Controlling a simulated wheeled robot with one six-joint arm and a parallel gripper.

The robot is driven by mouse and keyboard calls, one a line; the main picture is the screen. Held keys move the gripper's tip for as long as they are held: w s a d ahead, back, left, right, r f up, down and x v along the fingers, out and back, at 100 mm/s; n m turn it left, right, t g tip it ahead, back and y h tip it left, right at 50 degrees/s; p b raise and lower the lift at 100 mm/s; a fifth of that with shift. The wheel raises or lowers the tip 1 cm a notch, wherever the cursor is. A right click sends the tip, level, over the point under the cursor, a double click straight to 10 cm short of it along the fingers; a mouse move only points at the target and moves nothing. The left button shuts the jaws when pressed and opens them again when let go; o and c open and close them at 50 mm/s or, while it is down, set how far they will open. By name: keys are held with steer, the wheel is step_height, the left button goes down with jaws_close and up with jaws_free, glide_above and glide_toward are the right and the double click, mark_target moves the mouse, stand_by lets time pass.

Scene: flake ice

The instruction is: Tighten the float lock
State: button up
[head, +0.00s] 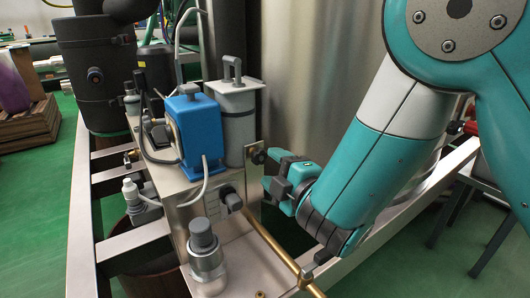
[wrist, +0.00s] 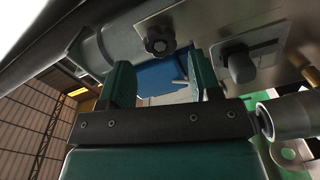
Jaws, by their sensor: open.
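A small black lobed knob, apparently the float lock (head: 259,154), sits on the edge of an upright metal plate beside the grey cylinder. It also shows in the wrist view (wrist: 158,40), at top centre. My gripper (head: 267,170) is open and empty, just right of the plate. One finger is close to the knob in the head view; whether they touch cannot be told. In the wrist view my gripper (wrist: 163,82) has its two teal fingers spread apart, and the knob appears above the gap between them, not clearly between the tips.
A blue housing (head: 187,125) and a grey cylinder with a handle (head: 237,120) stand behind the plate. A dark grey knob (head: 230,198) juts from the front panel. A capped metal fitting (head: 204,250) and a brass pipe (head: 275,245) are nearer. Frame rails (head: 385,215) run right.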

mark_target(262, 159)
steer(key=shift+p+x, duration=1.7)
steer(key=shift+p, duration=0.3)
steer(key=shift+w+a, duration=0.1)
steer(key=shift+w, duration=0.05)
steer(key=shift+w+p, duration=0.1)
steer(key=shift+p, duration=0.2)
